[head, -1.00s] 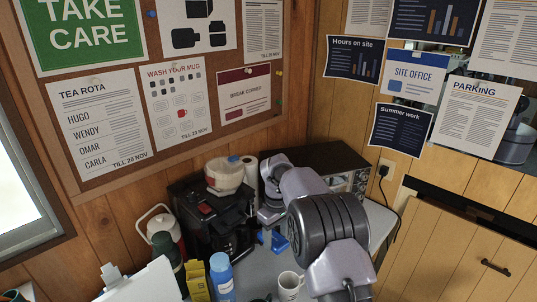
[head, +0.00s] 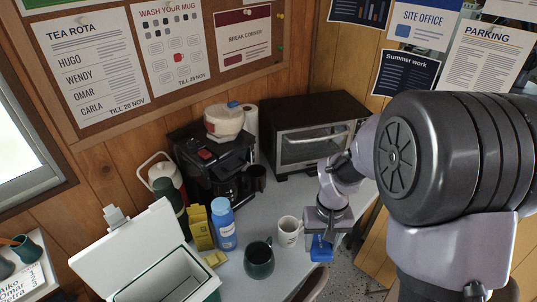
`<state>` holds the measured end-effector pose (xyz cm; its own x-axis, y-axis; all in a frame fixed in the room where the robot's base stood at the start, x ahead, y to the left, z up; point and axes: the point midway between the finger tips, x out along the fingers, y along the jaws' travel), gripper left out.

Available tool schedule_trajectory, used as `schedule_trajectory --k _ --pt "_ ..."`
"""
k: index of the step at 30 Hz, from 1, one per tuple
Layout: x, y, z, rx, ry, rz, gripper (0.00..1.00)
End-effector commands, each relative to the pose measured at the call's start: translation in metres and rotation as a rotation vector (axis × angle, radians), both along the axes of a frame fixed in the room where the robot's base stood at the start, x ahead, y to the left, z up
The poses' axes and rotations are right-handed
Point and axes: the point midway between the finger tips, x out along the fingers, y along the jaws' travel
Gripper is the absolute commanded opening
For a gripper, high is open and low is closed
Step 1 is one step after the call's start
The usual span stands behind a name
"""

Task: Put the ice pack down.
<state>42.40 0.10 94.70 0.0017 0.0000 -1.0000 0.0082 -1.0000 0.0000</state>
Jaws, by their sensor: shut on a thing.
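The ice pack (head: 320,250) is a small blue block in the head view. My gripper (head: 321,236) points down and is shut on it. The ice pack shows beside the white mug, near the right front edge of the grey-white table (head: 237,273). I cannot tell how high it is above the table or whether it is over the floor. My own arm hides much of the right side, and the fingertips are small and partly hidden.
A white mug (head: 288,233) and a dark green mug (head: 259,261) stand close by on the left. A blue bottle (head: 224,226), yellow carton (head: 200,228) and open cool box (head: 178,277) stand further left. A coffee maker (head: 209,165) and toaster oven (head: 306,143) are behind.

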Motion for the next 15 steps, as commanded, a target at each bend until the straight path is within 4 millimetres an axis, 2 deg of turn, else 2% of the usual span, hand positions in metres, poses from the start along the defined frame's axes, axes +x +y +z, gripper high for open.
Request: schedule_trajectory --k 4,8,12,15 --pt "0.032 0.015 0.004 -0.001 0.001 0.089 0.0" --pt "0.081 0.045 0.009 -0.003 0.002 0.239 0.0" --pt "0.133 0.091 0.013 -0.005 0.005 0.436 0.0" --pt "0.161 0.127 0.013 -0.004 0.006 0.571 0.0"
